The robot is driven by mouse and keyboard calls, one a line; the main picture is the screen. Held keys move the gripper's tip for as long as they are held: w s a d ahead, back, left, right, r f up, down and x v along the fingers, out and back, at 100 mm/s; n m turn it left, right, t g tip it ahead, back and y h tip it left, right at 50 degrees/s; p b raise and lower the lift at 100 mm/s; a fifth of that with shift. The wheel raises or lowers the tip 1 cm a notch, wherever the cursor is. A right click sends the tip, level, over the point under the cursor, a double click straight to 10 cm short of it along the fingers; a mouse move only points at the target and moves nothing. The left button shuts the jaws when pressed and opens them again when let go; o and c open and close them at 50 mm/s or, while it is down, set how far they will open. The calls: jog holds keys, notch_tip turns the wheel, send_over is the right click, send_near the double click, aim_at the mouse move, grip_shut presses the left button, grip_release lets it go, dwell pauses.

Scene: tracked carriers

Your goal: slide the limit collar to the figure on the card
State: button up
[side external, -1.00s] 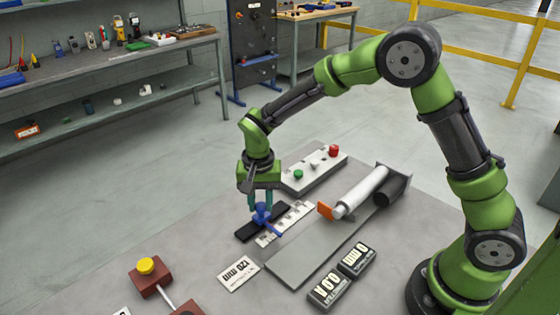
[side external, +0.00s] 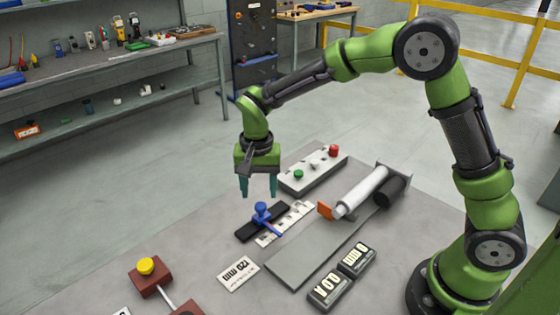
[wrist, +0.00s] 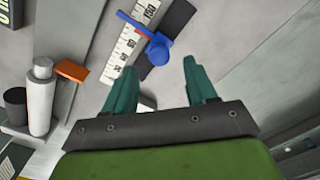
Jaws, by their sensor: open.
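The blue limit collar (side external: 262,212) sits on a black rail (side external: 248,228) beside a white scale strip (side external: 270,238); its pointer reaches across the scale. In the wrist view the collar (wrist: 158,48) lies ahead of the fingers, with its pointer near the 150 end of the scale (wrist: 128,45). The card (side external: 239,273) lies on the table and reads 120 mm. My gripper (side external: 259,188) is open and empty, above the collar and apart from it. Its teal fingers also show in the wrist view (wrist: 160,82).
Two displays (side external: 330,291) read 0.0 A and 0 mm. A button box (side external: 313,172) stands behind; a yellow button on a red-brown block (side external: 150,275) stands front left.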

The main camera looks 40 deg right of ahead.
aim_at(265, 210)
notch_tip(265, 210, up, 12)
jog(key=shift+r, duration=0.2)
jog(key=s+d+r+n+t+y, duration=0.1)
jog(key=s+d+n+t, duration=0.1)
jog(key=s, duration=0.8)
jog(key=s+d+r+n+t+y, duration=0.1)
jog(key=s+d+r+n+t, duration=0.1)
jog(key=s+d+t, duration=0.3)
jog(key=s+n, duration=0.1)
jog(key=s, duration=0.3)
jog(key=shift+s+d, duration=0.2)
jog(key=shift+s, duration=0.15)
dwell(1.2)
